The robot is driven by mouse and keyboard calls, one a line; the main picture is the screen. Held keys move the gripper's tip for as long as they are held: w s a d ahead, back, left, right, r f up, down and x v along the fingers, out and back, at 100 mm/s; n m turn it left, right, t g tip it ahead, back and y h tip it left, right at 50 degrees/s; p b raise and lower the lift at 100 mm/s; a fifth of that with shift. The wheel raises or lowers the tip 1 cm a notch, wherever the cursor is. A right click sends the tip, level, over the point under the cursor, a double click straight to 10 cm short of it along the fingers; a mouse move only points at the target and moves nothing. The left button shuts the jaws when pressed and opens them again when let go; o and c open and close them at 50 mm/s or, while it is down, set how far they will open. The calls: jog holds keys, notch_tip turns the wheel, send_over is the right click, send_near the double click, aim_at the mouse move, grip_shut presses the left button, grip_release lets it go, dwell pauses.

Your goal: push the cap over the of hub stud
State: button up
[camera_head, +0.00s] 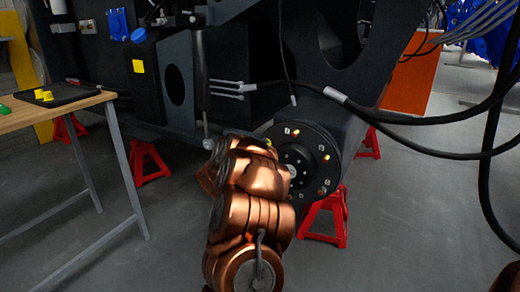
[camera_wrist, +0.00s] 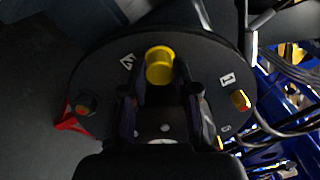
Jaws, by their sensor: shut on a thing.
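The yellow cap (camera_wrist: 159,65) is held between the two dark fingers of my gripper (camera_wrist: 160,82) in the wrist view. It is in front of the round dark hub face (camera_wrist: 105,75), close to the rim between two white number marks. The stud behind the cap is hidden, so I cannot tell whether the cap is touching or over it. Other hub positions show a yellow-orange stud or cap (camera_wrist: 240,99) at right and a darker orange-tipped stud (camera_wrist: 85,104) at left. In the head view, my copper arm covers the left part of the hub (camera_head: 312,143).
Red stands (camera_head: 325,222) are under the dark chassis. A black cable (camera_head: 420,122) crosses right of the hub.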

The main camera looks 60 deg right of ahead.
jog(key=shift+d, duration=0.2)
jog(key=o, duration=0.9)
jog(key=shift+a, duration=0.15)
jog(key=shift+s+a+b, duration=0.1)
jog(key=shift+a+b, duration=0.45)
jog(key=shift+a, duration=1.85)
